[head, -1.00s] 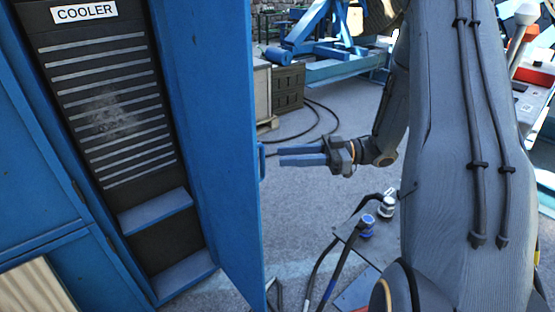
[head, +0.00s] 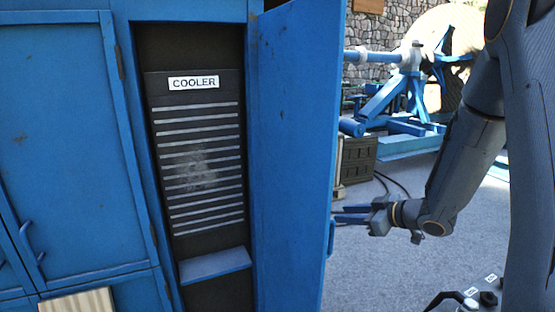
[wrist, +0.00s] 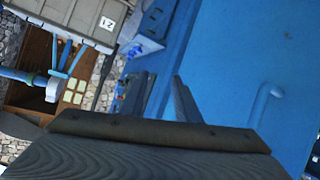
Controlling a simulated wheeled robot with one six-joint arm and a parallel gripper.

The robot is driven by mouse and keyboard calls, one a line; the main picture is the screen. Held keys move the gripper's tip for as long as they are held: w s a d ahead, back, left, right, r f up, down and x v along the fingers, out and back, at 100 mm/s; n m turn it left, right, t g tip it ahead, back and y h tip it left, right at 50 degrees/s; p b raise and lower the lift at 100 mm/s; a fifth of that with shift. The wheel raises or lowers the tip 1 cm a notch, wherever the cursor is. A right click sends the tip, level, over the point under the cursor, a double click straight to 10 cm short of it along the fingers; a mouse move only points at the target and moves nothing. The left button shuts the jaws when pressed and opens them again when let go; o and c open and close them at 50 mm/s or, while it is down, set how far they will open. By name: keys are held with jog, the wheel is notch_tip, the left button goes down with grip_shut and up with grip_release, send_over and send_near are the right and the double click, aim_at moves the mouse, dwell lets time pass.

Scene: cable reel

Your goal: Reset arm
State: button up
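My gripper (head: 345,214) is at the end of my arm on the right side of the head view. It is just right of the open blue cabinet door (head: 298,150), level with the lower part of the door. In the wrist view my gripper (wrist: 166,85) has two dark fingers with a gap between them and nothing in it. The blue door surface (wrist: 235,50) fills the right of that view. The door handle (wrist: 265,100) lies right of the fingers, apart from them. The handle also shows at the door's edge in the head view (head: 331,238).
The open cabinet bay holds a dark slatted panel (head: 200,190) labelled COOLER. A closed blue door (head: 70,150) is to its left. A crate (head: 357,160), cables and a blue reel stand (head: 390,100) stand behind my arm. Grey ground right of the door is mostly clear.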

jog(key=s+d+f+m+g+h, duration=0.1)
jog(key=s+d+m+g+h, duration=0.1)
jog(key=s+d+m+h, duration=0.35)
jog(key=s+a+f+m+g+h, duration=0.1)
jog(key=s+a+m+g, duration=0.1)
jog(key=s, duration=0.9)
jog(key=s+a+m+g+h, duration=0.1)
jog(key=s+a+m+g, duration=0.2)
jog(key=s, duration=0.8)
jog(key=a+g, duration=0.2)
jog(key=shift+s+a+f+h, duration=0.3)
jog(key=shift+f+h, duration=0.05)
